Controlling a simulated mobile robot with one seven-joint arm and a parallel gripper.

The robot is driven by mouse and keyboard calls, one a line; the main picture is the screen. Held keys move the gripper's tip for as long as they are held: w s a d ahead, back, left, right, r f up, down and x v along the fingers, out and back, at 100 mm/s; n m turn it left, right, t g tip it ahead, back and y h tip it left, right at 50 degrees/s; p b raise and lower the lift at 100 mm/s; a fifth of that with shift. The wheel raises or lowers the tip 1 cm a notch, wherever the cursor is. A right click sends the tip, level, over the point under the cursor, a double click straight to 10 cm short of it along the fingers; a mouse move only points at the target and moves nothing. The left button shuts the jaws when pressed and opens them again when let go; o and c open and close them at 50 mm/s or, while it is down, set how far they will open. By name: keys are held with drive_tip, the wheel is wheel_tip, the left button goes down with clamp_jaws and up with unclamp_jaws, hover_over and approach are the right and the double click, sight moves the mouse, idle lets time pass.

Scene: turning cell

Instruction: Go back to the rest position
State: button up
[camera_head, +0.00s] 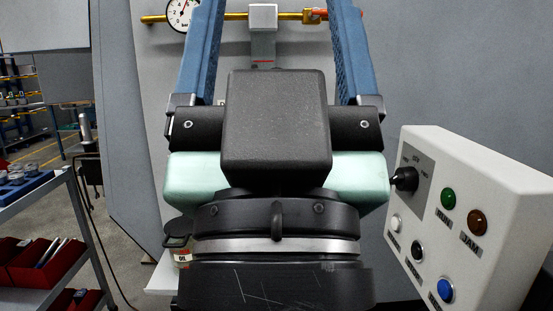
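My gripper (277,40) fills the middle of the view, seen from behind its dark wrist. Its two blue fingers reach up and away, wide apart, and their tips run out of the top of the picture. Nothing shows held between them. A yellow pipe with a pale valve block (263,18) shows in the gap, in front of a grey panel. I cannot tell how far the fingers are from it. No rest position is marked in view.
A white control box (480,215) with a black knob (405,179) and several buttons stands close at right. A pressure gauge (180,13) is at upper left. A jar (180,256) is partly hidden behind my wrist. A cart (40,205) with red bins stands at left.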

wheel_tip(320, 180, up, 15)
drive_tip(key=p, duration=1.2)
drive_tip(key=shift+p, duration=0.4)
idle(0.4)
